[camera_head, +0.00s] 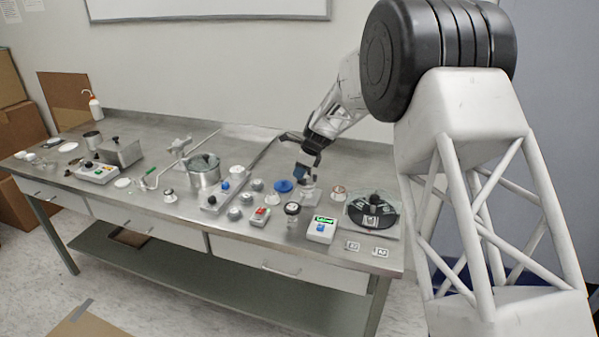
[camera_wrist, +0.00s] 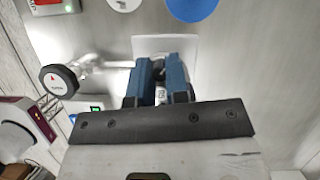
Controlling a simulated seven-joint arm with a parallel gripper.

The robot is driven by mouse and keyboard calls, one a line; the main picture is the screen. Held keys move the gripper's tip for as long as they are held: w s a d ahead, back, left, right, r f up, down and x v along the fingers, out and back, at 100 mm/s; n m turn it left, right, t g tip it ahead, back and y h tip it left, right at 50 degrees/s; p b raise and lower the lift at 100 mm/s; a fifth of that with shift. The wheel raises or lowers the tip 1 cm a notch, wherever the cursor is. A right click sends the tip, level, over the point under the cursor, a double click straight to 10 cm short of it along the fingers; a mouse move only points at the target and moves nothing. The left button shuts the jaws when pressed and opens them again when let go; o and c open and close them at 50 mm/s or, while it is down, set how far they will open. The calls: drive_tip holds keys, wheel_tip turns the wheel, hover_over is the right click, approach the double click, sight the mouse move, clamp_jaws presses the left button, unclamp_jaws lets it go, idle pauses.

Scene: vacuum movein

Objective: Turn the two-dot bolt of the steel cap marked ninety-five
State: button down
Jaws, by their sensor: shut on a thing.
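My gripper (camera_head: 308,176) reaches down over the right half of the bench. In the wrist view, my two blue fingers (camera_wrist: 159,82) are shut on a small pale part (camera_wrist: 160,95), mostly hidden between them, above a light square plate (camera_wrist: 182,48). That plate also shows in the head view (camera_head: 309,200). I cannot tell which bolt or fitting the part is, and no dots show clearly. A small metal-and-brown cap (camera_head: 338,193) stands right of my gripper. No marking of ninety-five is readable on any cap.
A green-display box (camera_head: 321,229) is in front, a blue disc (camera_head: 283,186) beside, and a round black tray (camera_head: 372,212) to the right. Several knobs and a steel pot (camera_head: 204,174) stand left.

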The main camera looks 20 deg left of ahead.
drive_tip(key=c, duration=1.4)
unclamp_jaws()
drive_tip(key=shift+r, duration=0.15)
drive_tip(key=shift+v, duration=3.75)
